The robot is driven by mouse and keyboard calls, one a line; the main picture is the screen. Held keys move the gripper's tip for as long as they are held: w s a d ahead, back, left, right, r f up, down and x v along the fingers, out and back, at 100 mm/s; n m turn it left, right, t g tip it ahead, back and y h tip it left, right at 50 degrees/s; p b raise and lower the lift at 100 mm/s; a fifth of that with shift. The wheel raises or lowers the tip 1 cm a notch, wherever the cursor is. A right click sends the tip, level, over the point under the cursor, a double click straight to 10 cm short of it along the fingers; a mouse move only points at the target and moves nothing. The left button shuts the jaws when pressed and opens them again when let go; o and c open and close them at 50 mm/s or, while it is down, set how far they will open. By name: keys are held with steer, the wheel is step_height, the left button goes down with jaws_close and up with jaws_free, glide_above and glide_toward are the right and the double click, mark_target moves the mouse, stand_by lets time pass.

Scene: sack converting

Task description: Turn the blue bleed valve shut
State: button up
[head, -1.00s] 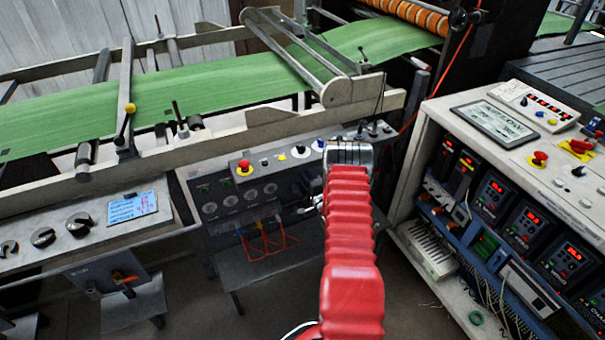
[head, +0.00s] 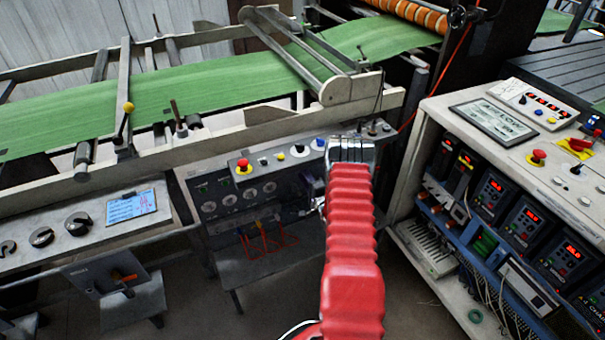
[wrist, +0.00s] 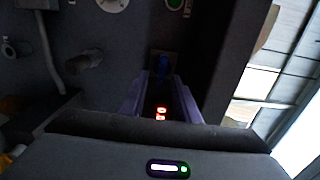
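The blue bleed valve (wrist: 163,66) shows in the wrist view as a small, dark blue shape on a dark mount, near the upper middle. My gripper (wrist: 160,80) has its two purple-lit fingers apart, one on each side of the line to the valve. The valve shows between and just past the fingertips; I cannot tell whether they touch it.
A grey control panel (head: 225,190) with gauges and a red button (head: 243,165) stands left of my arm. A white instrument rack (head: 410,165) is close on the right. In the wrist view a pipe stub (wrist: 88,60) sticks out left of the valve.

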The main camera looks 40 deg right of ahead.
steer(key=v, duration=1.2)
steer(key=shift+s, duration=0.2)
steer(key=shift+f, duration=0.1)
